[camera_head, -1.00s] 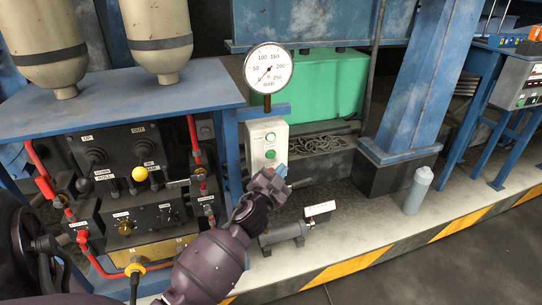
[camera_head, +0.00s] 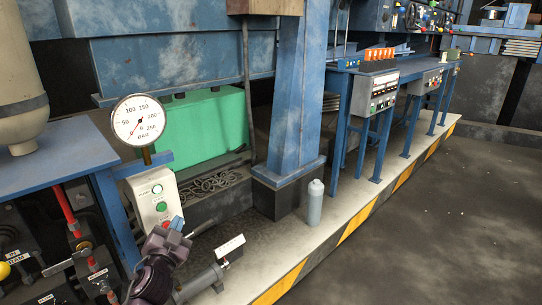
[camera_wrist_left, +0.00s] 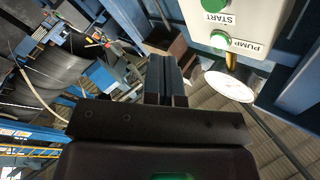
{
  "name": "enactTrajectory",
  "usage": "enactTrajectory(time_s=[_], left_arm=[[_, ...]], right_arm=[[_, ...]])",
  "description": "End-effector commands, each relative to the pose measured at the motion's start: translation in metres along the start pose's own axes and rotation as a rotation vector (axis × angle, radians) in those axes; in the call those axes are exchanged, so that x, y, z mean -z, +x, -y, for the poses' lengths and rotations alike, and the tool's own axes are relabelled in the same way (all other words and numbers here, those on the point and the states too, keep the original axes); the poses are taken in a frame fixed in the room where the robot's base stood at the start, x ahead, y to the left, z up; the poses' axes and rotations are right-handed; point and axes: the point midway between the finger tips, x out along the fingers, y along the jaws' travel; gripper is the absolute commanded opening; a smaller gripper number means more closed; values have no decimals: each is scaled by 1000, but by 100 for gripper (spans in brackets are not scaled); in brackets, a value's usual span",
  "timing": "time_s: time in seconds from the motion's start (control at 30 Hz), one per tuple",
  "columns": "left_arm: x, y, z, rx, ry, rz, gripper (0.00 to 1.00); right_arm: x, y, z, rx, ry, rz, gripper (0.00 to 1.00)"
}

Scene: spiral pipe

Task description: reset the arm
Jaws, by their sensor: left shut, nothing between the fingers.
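My left arm comes in from the bottom left of the head view. Its gripper (camera_head: 184,229) is in front of the lower part of a pale control box with green buttons (camera_head: 155,200). In the left wrist view the gripper's two fingers (camera_wrist_left: 165,80) lie together, shut and empty. The control box (camera_wrist_left: 225,28), with START and PUMP labels, shows upside down at the upper right there. A round pressure gauge (camera_head: 138,121) stands above the box in the head view; its white dial (camera_wrist_left: 229,86) also shows in the left wrist view. My right gripper is not in view.
A blue bench (camera_head: 45,160) with red pipes stands at the left. A grey bottle (camera_head: 315,203) stands by a blue column (camera_head: 300,90). A grey cylinder with a white label (camera_head: 205,278) lies low near the gripper. Open dark floor (camera_head: 430,220) is at the right.

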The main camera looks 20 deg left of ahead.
Motion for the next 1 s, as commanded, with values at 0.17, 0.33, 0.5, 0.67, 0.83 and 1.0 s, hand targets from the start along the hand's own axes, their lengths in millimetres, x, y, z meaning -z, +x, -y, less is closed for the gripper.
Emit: enactTrajectory(time_s=[0.17,0.33,0.5,0.67,0.83,1.0], left_arm=[[-5,-9,-4,-16,0,11,0],[-25,-56,-20,-96,-8,63,0],[-47,-126,-41,-215,-34,148,0],[-60,-196,-57,-330,-73,240,0],[-64,-273,-67,-451,-127,349,0],[-59,-340,-73,-556,-189,452,0]], right_arm=[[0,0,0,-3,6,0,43],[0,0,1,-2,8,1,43],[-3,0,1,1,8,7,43],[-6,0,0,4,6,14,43],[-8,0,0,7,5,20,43],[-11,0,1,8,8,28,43]])
